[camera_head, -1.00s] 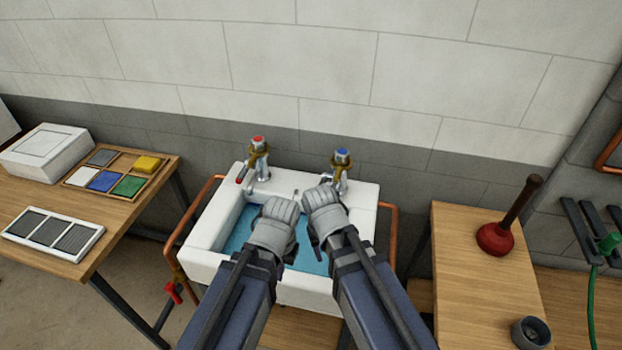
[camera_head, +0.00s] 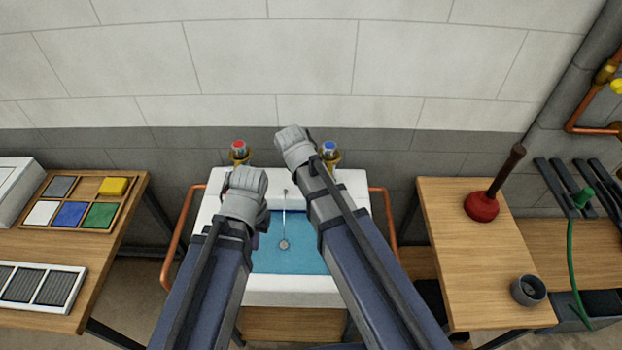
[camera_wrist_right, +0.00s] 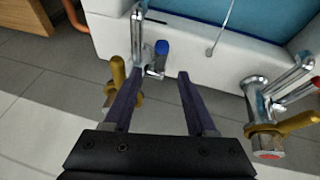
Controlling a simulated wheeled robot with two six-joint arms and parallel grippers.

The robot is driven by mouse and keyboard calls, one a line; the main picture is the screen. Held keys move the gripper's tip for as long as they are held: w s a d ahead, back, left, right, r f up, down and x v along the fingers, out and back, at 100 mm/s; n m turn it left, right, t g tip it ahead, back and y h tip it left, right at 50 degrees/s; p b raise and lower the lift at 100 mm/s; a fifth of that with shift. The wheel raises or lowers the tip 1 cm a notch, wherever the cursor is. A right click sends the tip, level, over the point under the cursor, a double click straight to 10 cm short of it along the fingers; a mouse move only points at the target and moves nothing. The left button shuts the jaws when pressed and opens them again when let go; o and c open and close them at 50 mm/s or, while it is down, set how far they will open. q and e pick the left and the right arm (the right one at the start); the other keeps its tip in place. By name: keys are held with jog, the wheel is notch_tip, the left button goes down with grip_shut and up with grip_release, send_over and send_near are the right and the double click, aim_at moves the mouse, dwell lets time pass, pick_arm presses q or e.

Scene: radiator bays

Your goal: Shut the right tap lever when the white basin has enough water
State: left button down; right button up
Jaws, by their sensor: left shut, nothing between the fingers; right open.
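The white basin (camera_head: 232,298) stands against the wall and holds blue water (camera_head: 300,258) below its rim. The right tap (camera_head: 329,152) has a blue cap in the head view. In the right wrist view, its blue-tipped lever (camera_wrist_right: 161,48) lies just beyond the fingertips, within the gap between them. My right gripper (camera_wrist_right: 158,84) is open and empty, and no finger visibly holds the lever. My left gripper (camera_head: 262,226) is shut and empty over the basin's left side; its fingers are largely hidden by the wrist.
The red-capped left tap (camera_head: 239,150) shows beside my left wrist. A thin line ends in a small disc (camera_head: 283,244) over the water. Copper rails flank the basin. A table with tiles (camera_head: 70,213) stands left; one with a plunger (camera_head: 482,206) and cup (camera_head: 528,290) stands right.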

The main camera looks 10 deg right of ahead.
jog(key=b+x, duration=0.6)
jog(key=x, duration=0.1)
jog(key=shift+w+f+b, duration=0.1)
jog(key=shift+f+b, duration=0.2)
jog(key=shift+f, duration=0.05)
jog(key=shift+r, duration=0.1)
jog(key=shift+c, duration=0.2)
grip_shut()
dwell(0.9)
